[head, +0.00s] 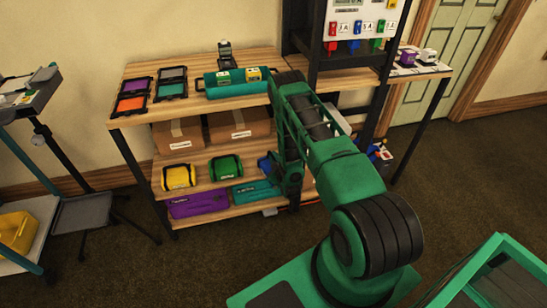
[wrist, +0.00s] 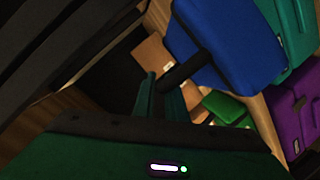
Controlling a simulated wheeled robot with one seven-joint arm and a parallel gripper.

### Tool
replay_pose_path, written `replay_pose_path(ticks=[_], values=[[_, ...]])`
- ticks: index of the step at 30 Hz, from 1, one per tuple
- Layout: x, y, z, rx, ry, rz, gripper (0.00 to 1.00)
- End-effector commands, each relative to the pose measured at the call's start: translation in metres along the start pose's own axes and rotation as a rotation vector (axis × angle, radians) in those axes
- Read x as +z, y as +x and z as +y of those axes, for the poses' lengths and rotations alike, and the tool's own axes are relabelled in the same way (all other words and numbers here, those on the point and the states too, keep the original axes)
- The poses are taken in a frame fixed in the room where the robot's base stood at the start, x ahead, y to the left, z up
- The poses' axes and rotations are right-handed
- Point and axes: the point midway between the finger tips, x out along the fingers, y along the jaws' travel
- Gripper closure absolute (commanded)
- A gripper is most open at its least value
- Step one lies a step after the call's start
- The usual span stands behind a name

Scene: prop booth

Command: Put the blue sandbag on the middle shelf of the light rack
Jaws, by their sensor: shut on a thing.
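The blue sandbag (wrist: 228,40) fills the upper middle of the wrist view, with a black handle. My gripper (wrist: 163,98) is shut on that handle, its green fingers on either side. In the head view, my gripper (head: 287,182) is at the right part of the wooden shelving, and only a small part of the blue sandbag (head: 264,166) shows left of it. I cannot tell whether the bag touches the shelf. I cannot tell for sure which stand is the light rack.
A yellow bag (head: 179,177) and a green bag (head: 225,168) stand left of the blue one. Purple (head: 198,204) and teal (head: 252,192) cases lie below. A tall black frame (head: 314,62) rises at right.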

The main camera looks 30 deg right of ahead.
Motion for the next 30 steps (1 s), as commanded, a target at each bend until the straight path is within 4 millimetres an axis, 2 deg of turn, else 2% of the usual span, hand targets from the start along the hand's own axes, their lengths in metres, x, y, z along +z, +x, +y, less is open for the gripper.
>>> replay_pose_path(ticks=[5, 6, 8, 20, 23, 30], values=[[-0.001, 0.001, 0.001, 0.004, 0.0, 0.004, 1.0], [0.001, 0.0, -0.001, 0.0, 0.0, 0.0, 0.81], [0.001, 0.0, -0.001, 0.0, 0.0, 0.0, 0.7], [0.0, -0.005, 0.0, -0.001, 0.0, -0.001, 0.7], [0.0, -0.017, -0.001, -0.002, -0.001, -0.001, 0.7], [0.0, -0.065, -0.001, -0.003, -0.001, -0.002, 0.7]])
